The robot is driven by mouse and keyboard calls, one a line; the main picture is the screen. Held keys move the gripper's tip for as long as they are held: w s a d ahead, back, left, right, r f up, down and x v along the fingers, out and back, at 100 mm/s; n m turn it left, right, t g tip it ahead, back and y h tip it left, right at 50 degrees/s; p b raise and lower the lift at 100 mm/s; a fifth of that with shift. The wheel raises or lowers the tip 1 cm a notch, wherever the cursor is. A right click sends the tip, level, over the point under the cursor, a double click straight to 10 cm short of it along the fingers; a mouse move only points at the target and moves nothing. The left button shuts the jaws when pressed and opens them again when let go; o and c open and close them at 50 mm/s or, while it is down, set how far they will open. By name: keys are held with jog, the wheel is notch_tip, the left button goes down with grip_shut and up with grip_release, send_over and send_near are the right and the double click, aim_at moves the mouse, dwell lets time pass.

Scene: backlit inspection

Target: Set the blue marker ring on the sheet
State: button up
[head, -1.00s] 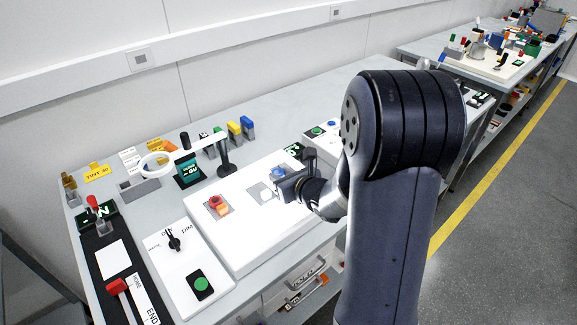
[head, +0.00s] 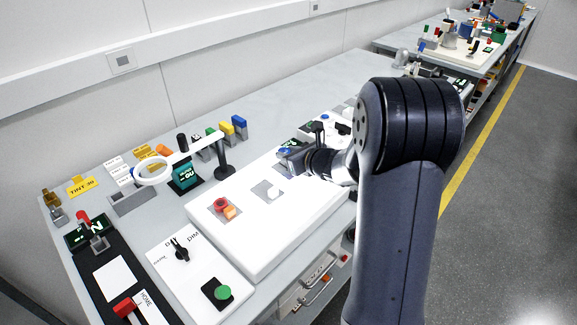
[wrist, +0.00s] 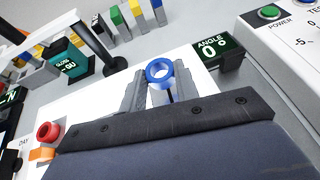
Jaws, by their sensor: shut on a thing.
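The blue marker ring (wrist: 151,75) sits between the two grey fingers of my gripper (wrist: 162,86) in the wrist view, its round opening showing. My gripper is shut on it. In the head view my gripper (head: 287,158) is over the far right part of the white light panel (head: 245,240), and a bit of blue shows at its tip. Two grey square sheets lie on the panel: one (head: 211,216) bears a red ring and an orange block, the other (head: 262,184) bears a small white piece. I cannot tell which sheet the task means.
A ring-shaped lamp (head: 153,171) on a stand reaches over the bench behind the panel. A green angle display (wrist: 214,49) stands close to my gripper. A white control plate (head: 184,275) and a black slider strip (head: 118,275) lie at the left.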

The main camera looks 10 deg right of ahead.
jog(key=shift+f, duration=1.9)
jog(key=shift+f+b, duration=0.2)
jog(key=shift+b, duration=0.2)
jog(key=o, duration=1)
jog(key=shift+r, duration=0.15)
